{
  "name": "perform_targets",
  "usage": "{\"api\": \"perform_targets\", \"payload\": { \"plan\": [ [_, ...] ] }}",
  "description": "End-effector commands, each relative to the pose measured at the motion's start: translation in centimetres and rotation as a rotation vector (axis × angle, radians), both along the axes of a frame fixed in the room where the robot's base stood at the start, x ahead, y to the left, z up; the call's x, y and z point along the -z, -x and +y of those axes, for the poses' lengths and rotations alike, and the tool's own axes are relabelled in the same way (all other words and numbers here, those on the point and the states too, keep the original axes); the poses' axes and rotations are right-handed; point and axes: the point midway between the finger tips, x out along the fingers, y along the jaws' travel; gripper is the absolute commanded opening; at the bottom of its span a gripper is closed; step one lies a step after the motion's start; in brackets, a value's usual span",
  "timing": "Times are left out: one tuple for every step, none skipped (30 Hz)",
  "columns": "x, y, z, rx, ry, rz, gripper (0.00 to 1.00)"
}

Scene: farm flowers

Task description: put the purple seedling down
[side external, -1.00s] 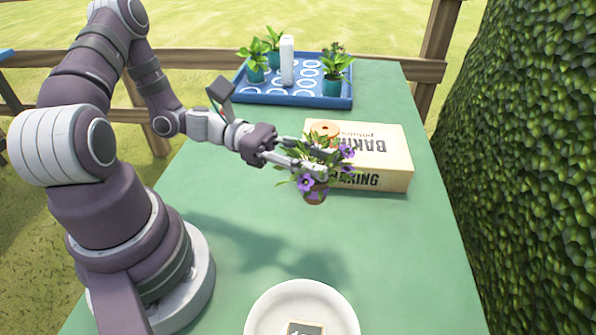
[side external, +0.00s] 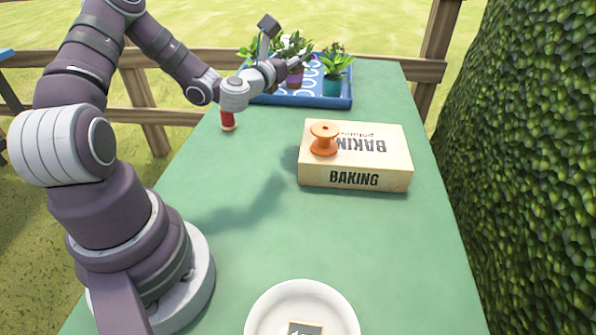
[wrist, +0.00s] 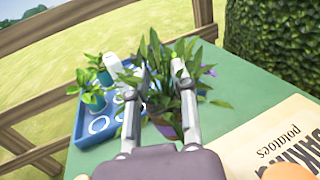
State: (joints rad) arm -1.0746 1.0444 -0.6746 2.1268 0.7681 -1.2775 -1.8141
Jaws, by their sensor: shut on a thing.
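The purple seedling (side external: 295,77) is a leafy plant in a purple-brown pot, held in my gripper (side external: 298,63). In the side view it overlaps the blue tray (side external: 335,102) at the back of the table. In the wrist view, my gripper (wrist: 160,72) has a finger on each side of the seedling (wrist: 166,125), with leaves partly covering them. The pot appears by the right part of the tray (wrist: 80,140). I cannot tell whether it touches the tray. A seedling in a teal pot (side external: 332,86) stands on the tray's right side.
More teal-potted seedlings (wrist: 92,101) and a white upright object (wrist: 113,66) stand on the tray's left. A red object (side external: 228,118) stands left; a white plate (side external: 262,310) lies in front. The table's middle is clear.

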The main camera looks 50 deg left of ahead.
Motion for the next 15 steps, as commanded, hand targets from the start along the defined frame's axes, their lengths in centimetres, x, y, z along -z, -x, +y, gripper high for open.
{"api": "perform_targets", "payload": {
  "plan": [
    [1.0,0.1,0.7,-0.047,0.006,0.004,0.00],
    [1.6,0.3,1.3,-0.085,0.003,0.006,0.00],
    [2.3,0.5,1.9,-0.131,-0.001,0.006,0.00],
    [2.8,0.7,2.4,-0.162,-0.003,0.006,0.00],
    [3.3,1.0,2.8,-0.194,-0.005,0.006,0.00],
    [4.0,1.3,3.3,-0.234,-0.004,0.006,0.00],
    [4.4,1.6,3.7,-0.260,-0.003,0.006,0.00],
    [4.8,1.8,3.9,-0.282,-0.003,0.005,0.00],
    [5.3,2.0,4.2,-0.306,-0.003,0.006,0.00],
    [5.9,2.2,4.3,-0.319,-0.003,0.007,0.00],
    [6.6,2.3,4.4,-0.328,-0.002,0.008,0.00],
    [7.6,2.3,4.5,-0.333,-0.003,0.008,0.00],
    [8.2,2.4,4.5,-0.333,-0.005,0.008,0.00],
    [8.6,2.4,4.5,-0.333,-0.006,0.006,0.00],
    [9.3,2.4,4.5,-0.335,-0.003,0.004,0.00]
  ]
}}
